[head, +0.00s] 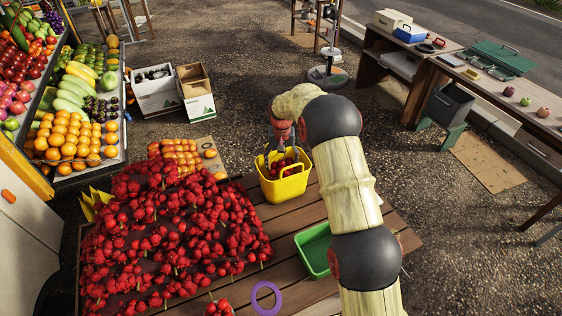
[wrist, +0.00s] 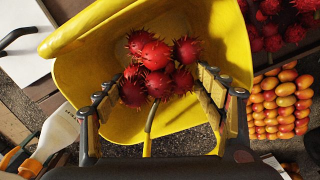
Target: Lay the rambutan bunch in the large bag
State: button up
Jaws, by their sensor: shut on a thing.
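In the wrist view the bag (wrist: 85,75) opens wide in front of my gripper. My gripper (head: 281,150) points down at the bag's mouth. In the wrist view my gripper (wrist: 157,82) is shut on the rambutan bunch (wrist: 155,55), a cluster of several red spiky fruits. The bunch shows against the bag's inside, between the fingers. In the head view red fruit (head: 284,170) shows within the bag's opening. Whether the bunch touches the bag's bottom is hidden.
A large heap of red rambutans (head: 175,235) covers the table's left part. A green container (head: 314,246) sits right of it, partly behind my arm. A purple ring (head: 266,297) lies near the front. Orange fruit (head: 180,152) is behind the heap. Bare slats (head: 275,222) show before the bag.

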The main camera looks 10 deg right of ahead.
jog(key=shift+f+b, duration=1.2)
jog(key=shift+f, duration=1.8)
jog(key=shift+w+d, duration=0.15)
jog(key=shift+d, duration=0.15)
jog(key=shift+f+b, duration=0.5)
jog(key=shift+f, duration=0.8)
jog(key=o, duration=1)
jog(key=shift+r+p, duration=5.75)
jog(key=shift+r, duration=5.6)
